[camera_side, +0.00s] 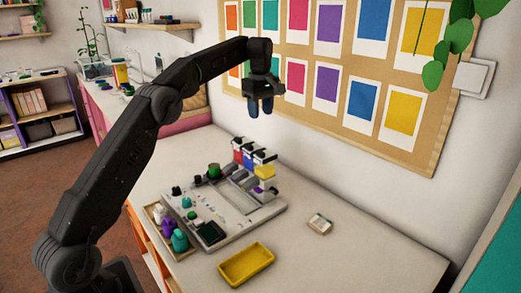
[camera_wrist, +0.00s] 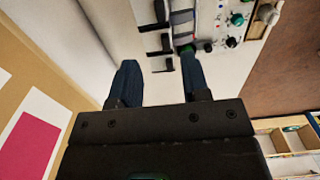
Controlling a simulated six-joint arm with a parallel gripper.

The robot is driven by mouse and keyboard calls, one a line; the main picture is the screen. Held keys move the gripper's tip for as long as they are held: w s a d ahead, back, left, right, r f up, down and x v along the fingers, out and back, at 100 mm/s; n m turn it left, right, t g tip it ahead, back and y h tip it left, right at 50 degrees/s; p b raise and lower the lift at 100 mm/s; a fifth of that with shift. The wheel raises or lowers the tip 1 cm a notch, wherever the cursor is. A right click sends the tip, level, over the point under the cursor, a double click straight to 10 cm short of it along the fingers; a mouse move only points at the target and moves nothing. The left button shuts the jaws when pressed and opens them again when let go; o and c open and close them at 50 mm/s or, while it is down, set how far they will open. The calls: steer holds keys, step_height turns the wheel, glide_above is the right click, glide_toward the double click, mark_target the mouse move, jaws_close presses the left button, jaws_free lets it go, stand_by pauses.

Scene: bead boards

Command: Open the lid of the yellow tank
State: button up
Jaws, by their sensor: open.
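The yellow tank (camera_side: 264,172) stands at the near right end of a short row of tanks at the back edge of the grey bead board. A dark lid piece (camera_side: 268,158) sits on top of it and looks closed, though it is small. My gripper (camera_side: 260,107) hangs above the row, pointing down, with clear air between its fingers and the tanks. In the wrist view my gripper (camera_wrist: 158,82) is open and empty, its two blue fingers apart. Several black lid pieces (camera_wrist: 160,53) show beyond the fingers there; I cannot tell which belongs to the yellow tank.
Red (camera_side: 237,144) and blue (camera_side: 248,157) tanks stand close beside the yellow one. The board (camera_side: 240,232) carries knobs and a green jar (camera_side: 214,170). The wall board (camera_side: 440,125) rises behind.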

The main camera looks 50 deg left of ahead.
mark_target(260, 151)
step_height(260, 151, down, 13)
steer(key=shift+f, duration=0.1)
stand_by(0.4)
jaws_close()
stand_by(0.4)
steer(key=shift+s, duration=0.1)
